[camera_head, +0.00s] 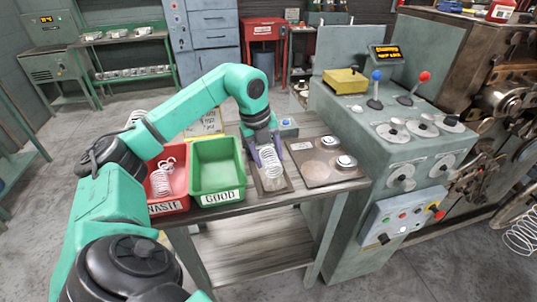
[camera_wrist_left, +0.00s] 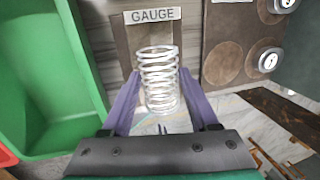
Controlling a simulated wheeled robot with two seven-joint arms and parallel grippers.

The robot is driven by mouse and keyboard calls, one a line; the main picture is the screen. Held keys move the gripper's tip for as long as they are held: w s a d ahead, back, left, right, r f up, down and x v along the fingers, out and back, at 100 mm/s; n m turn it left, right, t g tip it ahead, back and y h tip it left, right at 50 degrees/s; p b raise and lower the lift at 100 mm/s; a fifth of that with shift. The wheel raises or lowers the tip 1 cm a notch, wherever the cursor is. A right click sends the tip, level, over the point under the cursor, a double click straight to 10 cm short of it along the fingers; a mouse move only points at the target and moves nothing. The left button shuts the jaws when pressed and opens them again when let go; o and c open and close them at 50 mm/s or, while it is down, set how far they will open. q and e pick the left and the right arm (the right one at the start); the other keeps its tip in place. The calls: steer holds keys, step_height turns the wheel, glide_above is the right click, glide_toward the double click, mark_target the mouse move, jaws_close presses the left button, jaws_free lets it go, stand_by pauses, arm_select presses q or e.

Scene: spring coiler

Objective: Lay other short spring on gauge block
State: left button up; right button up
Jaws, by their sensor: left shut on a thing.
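My left gripper (camera_head: 266,150) is shut on a pale wire spring (camera_head: 270,162) and holds it over the gauge block (camera_head: 272,186) on the bench. In the left wrist view the spring (camera_wrist_left: 158,75) stands between the two purple fingers, with its far end near the GAUGE label (camera_wrist_left: 153,15). The brown gauge plate (camera_wrist_left: 124,45) lies beneath and behind it. I cannot tell whether the spring touches the block. My right gripper is not in view.
A red WASTE bin (camera_head: 168,207) holds a coiled spring (camera_head: 162,178). The green GOOD bin (camera_head: 218,168) beside it looks empty. A brown plate with round discs (camera_head: 322,172) lies right of the gauge. The control console (camera_head: 385,150) stands close on the right.

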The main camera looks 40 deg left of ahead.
arm_select(q)
steer(key=shift+f, duration=0.3)
steer(key=o, duration=1.4)
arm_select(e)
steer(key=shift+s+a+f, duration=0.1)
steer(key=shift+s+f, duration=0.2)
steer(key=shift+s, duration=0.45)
arm_select(q)
steer(key=shift+o, duration=0.2)
steer(key=shift+r, duration=0.1)
steer(key=shift+r, duration=0.35)
steer(key=p+v, duration=0.2)
steer(key=v, duration=1.1)
steer(key=shift+s+r+p, duration=0.25)
steer(key=shift+r+p, duration=0.05)
steer(key=shift+p, duration=0.1)
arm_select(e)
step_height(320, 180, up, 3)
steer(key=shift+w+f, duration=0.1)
